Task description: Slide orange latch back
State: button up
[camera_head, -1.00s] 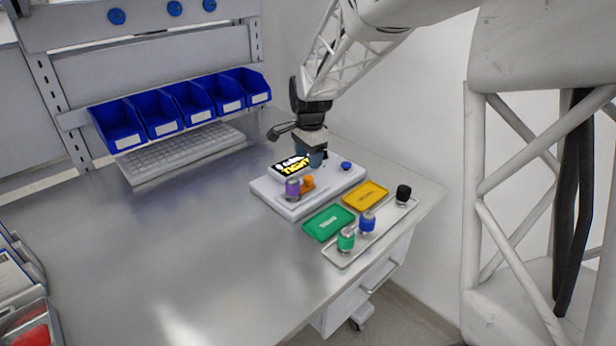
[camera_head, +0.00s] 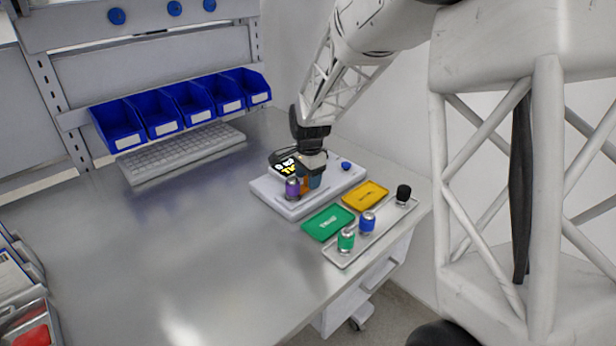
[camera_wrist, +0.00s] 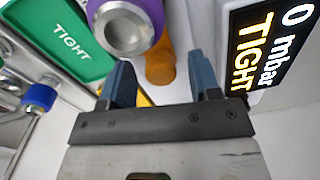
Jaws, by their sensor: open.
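The orange latch (camera_wrist: 160,66) shows in the wrist view just beyond my fingertips, partly behind a purple-ringed metal part. In the head view the latch (camera_head: 304,186) is mostly hidden by my gripper. In the head view my gripper (camera_head: 313,178) is low over the white fixture (camera_head: 270,192), close to the latch. The purple part (camera_head: 292,188) stands upright on the fixture beside the latch; it also shows in the wrist view (camera_wrist: 154,14).
A lit display (camera_wrist: 268,45) reading "0 mbar TIGHT" is on the fixture. A green tray (camera_head: 328,222) and a yellow tray (camera_head: 366,195) lie in front, near a holder (camera_head: 340,262) with green, blue and black parts. A blue knob (camera_head: 346,166) is at the fixture's right.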

jog(key=shift+c, duration=0.3)
grip_shut()
jog(key=shift+w+d, duration=1)
jog(key=shift+w, duration=0.05)
jog(key=shift+o, duration=0.3)
grip_release()
jog(key=shift+r, duration=0.15)
notch_tip(320, 180, up, 8)
jog(key=shift+s+f, duration=0.15)
jog(key=shift+f, duration=0.05)
jog(key=shift+d, duration=0.1)
